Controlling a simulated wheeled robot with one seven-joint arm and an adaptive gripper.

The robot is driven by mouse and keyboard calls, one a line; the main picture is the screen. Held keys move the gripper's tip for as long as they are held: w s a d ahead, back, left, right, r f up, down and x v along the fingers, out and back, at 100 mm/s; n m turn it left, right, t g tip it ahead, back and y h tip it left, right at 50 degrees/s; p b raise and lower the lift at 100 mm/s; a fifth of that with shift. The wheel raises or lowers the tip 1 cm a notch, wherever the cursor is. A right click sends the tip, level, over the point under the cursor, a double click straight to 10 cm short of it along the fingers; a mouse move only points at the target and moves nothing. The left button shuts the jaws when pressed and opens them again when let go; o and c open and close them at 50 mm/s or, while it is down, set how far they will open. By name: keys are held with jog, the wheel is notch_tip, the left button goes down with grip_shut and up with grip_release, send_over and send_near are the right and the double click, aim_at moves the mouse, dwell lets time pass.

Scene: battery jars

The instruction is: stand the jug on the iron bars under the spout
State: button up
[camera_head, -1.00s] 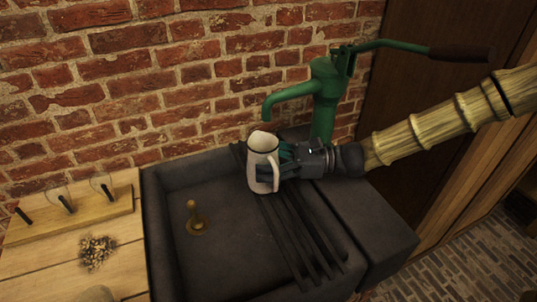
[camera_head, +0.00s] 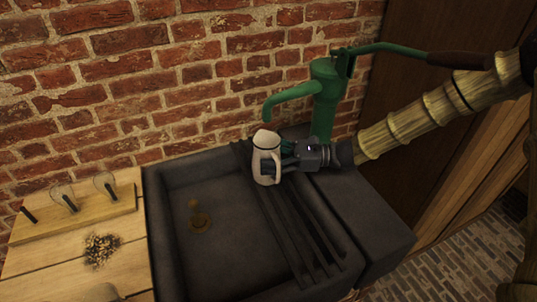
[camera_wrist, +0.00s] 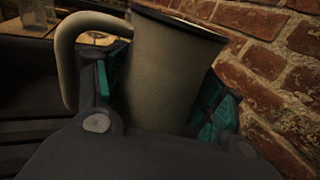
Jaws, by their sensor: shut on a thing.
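The white jug (camera_head: 266,160) has a dark rim and a handle, and stands nearly upright at the far end of the iron bars (camera_head: 290,235). Whether its base touches the bars I cannot tell. My gripper (camera_head: 284,160) comes from the right and is shut on the jug's body. In the wrist view the jug (camera_wrist: 175,75) sits between my gripper's teal-lined fingers (camera_wrist: 165,95), its handle at the left. The spout (camera_head: 281,95) of the green pump curves down above the jug, with a gap between them.
The dark stone sink (camera_head: 205,265) has a brass plug (camera_head: 198,218) in its basin. The pump body (camera_head: 324,100) stands behind my gripper, its lever (camera_head: 400,48) reaching right. A brick wall (camera_head: 150,90) closes the back. A wooden counter (camera_head: 50,265) with a glass rack (camera_head: 75,212) lies left.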

jog(key=shift+f, duration=0.15)
jog(key=o, duration=1.3)
jog(key=shift+r, duration=0.2)
jog(key=d+b, duration=0.1)
jog(key=d, duration=1.1)
jog(key=shift+b, duration=0.4)
